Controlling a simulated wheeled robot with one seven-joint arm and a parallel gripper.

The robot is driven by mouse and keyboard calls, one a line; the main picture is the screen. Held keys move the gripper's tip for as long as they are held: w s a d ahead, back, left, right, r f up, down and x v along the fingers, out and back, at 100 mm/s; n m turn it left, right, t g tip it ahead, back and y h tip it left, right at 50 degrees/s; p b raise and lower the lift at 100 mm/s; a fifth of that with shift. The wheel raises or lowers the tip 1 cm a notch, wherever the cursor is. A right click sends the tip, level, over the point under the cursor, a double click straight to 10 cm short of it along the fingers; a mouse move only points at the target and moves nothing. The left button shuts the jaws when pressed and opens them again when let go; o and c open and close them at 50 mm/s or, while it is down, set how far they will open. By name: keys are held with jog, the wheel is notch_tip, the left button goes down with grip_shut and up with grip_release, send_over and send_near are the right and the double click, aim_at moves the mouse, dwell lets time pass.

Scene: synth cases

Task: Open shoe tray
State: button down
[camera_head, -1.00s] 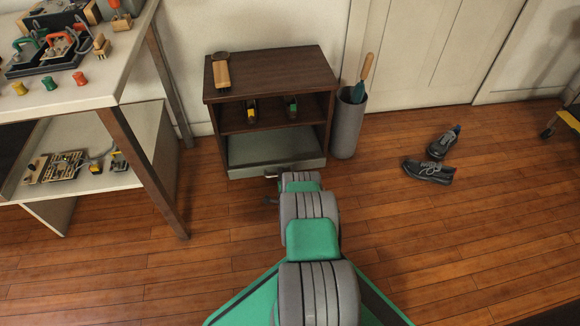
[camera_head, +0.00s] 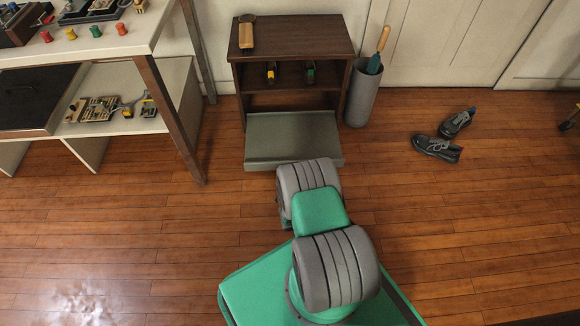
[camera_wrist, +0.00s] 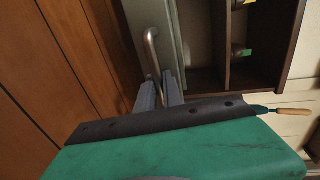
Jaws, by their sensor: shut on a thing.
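The shoe tray (camera_head: 292,126) is a grey-green pull-out at the bottom of a dark brown cabinet (camera_head: 290,40). It sticks out well past the cabinet front, and its flat inside looks empty. In the wrist view its front panel (camera_wrist: 139,12) runs beside a bent metal handle (camera_wrist: 150,42). My gripper (camera_wrist: 161,80) has its two grey fingers closed on the handle. In the head view my own arm hides the gripper and handle.
A brush (camera_head: 246,36) lies on the cabinet top. A grey cylinder (camera_head: 361,95) holding a green tool stands right of the cabinet. Dark shoes (camera_head: 437,148) lie on the floor further right. A workbench (camera_head: 90,45) stands at left. The wooden floor in front is open.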

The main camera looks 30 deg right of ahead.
jog(key=shift+s+a, duration=0.1)
jog(key=shift+a, duration=0.15)
jog(key=c, duration=1.7)
grip_release()
jog(key=shift+o, duration=1)
jog(key=shift+d, duration=0.15)
jog(key=shift+s, duration=0.1)
